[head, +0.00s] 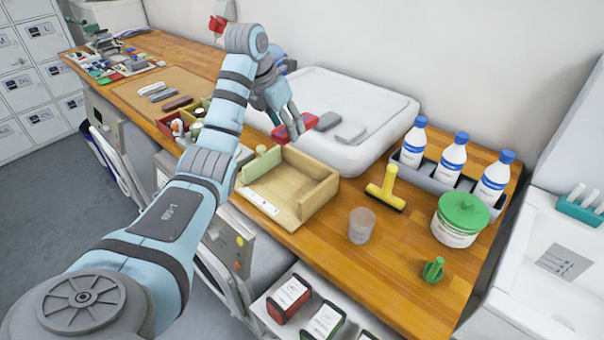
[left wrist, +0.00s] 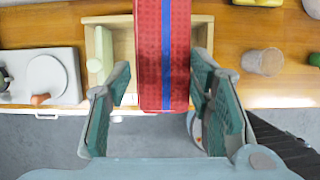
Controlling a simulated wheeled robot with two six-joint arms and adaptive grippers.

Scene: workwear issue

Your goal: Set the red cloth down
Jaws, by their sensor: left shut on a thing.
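The red cloth (head: 294,128) is a folded red piece with a blue stripe. In the left wrist view the cloth (left wrist: 152,60) runs lengthwise between the two fingers. My left gripper (head: 284,110) is shut on it and holds it up near the front rim of the white basin, behind the open wooden box. The left wrist view shows the wooden box (left wrist: 97,32) below, partly hidden by the cloth. My right gripper is in neither view.
The wooden box (head: 318,196) holds a pale green piece. Two grey pieces (head: 350,131) are at the white basin (head: 378,150). A clear cup (head: 361,225), a yellow squeegee (head: 385,190), a green-lidded tub (head: 460,218) and bottles (head: 452,160) stand right. Bare counter (head: 330,235) shows before the cup.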

